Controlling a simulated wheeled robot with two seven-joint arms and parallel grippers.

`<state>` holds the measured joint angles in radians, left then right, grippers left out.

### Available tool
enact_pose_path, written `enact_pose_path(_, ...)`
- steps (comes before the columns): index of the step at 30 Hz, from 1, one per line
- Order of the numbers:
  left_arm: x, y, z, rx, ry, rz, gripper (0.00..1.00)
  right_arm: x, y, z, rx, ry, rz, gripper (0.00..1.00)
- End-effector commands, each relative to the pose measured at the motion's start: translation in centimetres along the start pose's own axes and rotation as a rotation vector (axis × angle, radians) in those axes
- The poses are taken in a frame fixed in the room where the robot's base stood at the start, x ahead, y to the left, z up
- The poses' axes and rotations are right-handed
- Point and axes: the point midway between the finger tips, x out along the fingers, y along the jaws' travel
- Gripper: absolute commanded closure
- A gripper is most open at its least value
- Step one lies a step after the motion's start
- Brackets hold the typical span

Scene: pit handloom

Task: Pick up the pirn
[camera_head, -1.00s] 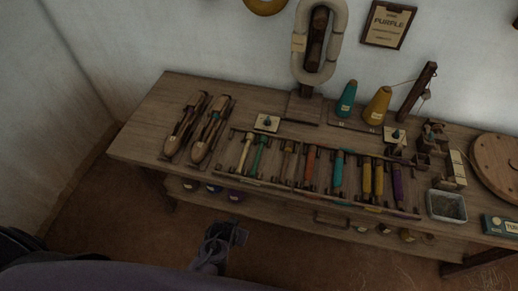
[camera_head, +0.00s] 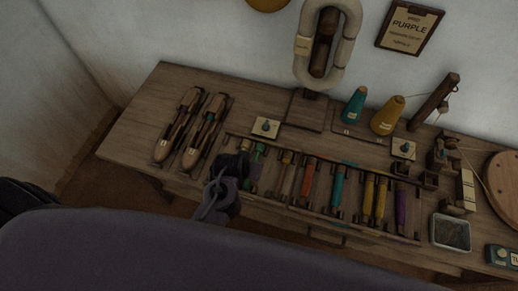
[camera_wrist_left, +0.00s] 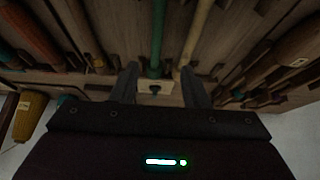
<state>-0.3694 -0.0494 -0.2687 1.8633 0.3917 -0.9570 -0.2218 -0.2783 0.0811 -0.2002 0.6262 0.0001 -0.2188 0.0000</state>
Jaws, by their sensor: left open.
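Several pirns lie side by side in a rack (camera_head: 330,222) on the wooden bench. From the left come a pale one and a green one (camera_head: 258,160), then brown, orange (camera_head: 308,178), teal (camera_head: 338,188), two yellow ones (camera_head: 368,194) and a purple one (camera_head: 401,206) at the right end. My left gripper (camera_head: 238,163) is over the rack's left end and partly hides the pale and green pirns. In the left wrist view its fingers are open, with the green pirn (camera_wrist_left: 157,40) and the pale pirn (camera_wrist_left: 198,30) showing between or just beyond them. Contact cannot be told.
A wall sign (camera_head: 409,27) reads PURPLE. Two wooden shuttles (camera_head: 205,130) lie left of the rack. A grey tray (camera_head: 451,233) sits at right.

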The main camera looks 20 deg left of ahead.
Motion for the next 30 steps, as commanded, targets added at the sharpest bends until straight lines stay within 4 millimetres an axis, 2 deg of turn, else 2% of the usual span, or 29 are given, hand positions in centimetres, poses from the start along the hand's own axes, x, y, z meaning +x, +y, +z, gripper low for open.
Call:
enact_pose_path(12,4.8,0.5,0.3,-0.001,-0.001,0.000,0.59,-0.1,-0.5,3.8,0.000,-0.053,-0.007,0.37)
enact_pose_path(18,7.2,0.6,0.5,-0.001,0.000,0.001,0.59,0.1,-0.4,2.8,0.000,-0.038,-0.005,0.37)
enact_pose_path(23,7.7,0.6,0.5,-0.001,0.000,0.001,0.59,0.1,-0.2,1.4,0.000,-0.019,-0.003,0.37)
enact_pose_path(27,7.6,0.6,0.5,-0.001,0.000,0.001,0.59,0.1,-0.3,1.4,0.000,-0.017,-0.004,0.37)
enact_pose_path(30,7.6,0.6,0.5,-0.001,0.000,0.001,0.72,0.1,-0.4,1.5,0.001,-0.019,-0.005,0.37)
